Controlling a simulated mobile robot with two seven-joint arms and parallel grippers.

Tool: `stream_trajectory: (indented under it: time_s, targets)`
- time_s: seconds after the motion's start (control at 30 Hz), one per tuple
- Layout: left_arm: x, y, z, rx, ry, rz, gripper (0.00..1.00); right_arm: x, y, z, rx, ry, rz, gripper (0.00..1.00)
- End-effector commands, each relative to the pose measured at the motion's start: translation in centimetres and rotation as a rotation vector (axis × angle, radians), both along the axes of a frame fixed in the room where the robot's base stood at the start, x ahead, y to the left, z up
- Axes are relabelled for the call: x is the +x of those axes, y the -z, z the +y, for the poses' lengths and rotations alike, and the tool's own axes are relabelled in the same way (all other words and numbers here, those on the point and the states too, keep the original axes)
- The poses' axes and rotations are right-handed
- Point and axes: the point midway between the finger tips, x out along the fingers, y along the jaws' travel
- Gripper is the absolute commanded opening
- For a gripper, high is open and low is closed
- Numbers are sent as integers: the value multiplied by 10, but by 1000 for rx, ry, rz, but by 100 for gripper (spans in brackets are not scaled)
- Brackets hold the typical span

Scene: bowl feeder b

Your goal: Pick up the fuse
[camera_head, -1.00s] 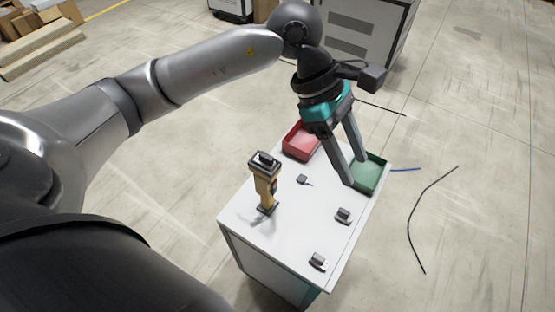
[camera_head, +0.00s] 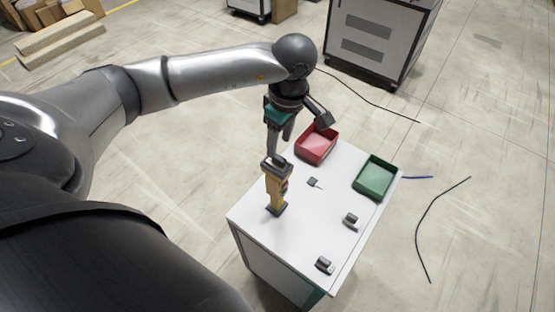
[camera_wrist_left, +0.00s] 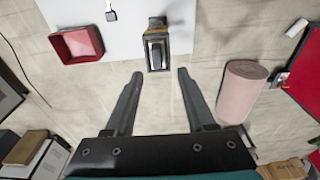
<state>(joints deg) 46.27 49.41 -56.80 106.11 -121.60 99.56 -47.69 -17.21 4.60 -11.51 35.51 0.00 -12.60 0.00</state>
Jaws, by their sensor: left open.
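A yellow upright device (camera_head: 276,191) with a dark top and foot stands on the white table (camera_head: 310,222). A dark piece (camera_wrist_left: 155,53) sits in its top; I cannot tell whether this is the fuse. Other small dark pieces lie on the table: one by the middle (camera_head: 313,182), one at the right (camera_head: 351,220) and one near the front (camera_head: 325,265). My left gripper (camera_head: 279,152) is open and empty, pointing down close to the device's top. In the left wrist view, the device's top lies just beyond the gap between the fingertips (camera_wrist_left: 160,74). My right gripper is not in view.
A red bin (camera_head: 316,146) and a green bin (camera_head: 375,178) stand at the table's far side. A grey cabinet (camera_head: 379,40) stands behind. Cables lie on the floor at the right. A pink roll (camera_wrist_left: 242,90) shows in the left wrist view.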

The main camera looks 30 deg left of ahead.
Motion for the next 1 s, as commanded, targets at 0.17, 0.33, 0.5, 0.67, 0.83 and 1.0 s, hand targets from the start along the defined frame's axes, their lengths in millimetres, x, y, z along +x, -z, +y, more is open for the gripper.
stream_trajectory:
  time_s: [0.17,0.33,0.5,0.67,0.83,1.0]
  targets:
    - [0,11,2,0,-1,2,55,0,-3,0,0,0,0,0]
    - [3,32,6,-1,-1,4,55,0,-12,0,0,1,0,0]
    - [4,53,8,-2,-1,0,55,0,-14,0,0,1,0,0]
    - [5,57,8,-3,1,-3,55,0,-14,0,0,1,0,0]
    - [5,57,8,-3,0,-3,49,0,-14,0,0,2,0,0]
    - [5,57,9,-3,0,-3,30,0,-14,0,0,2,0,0]
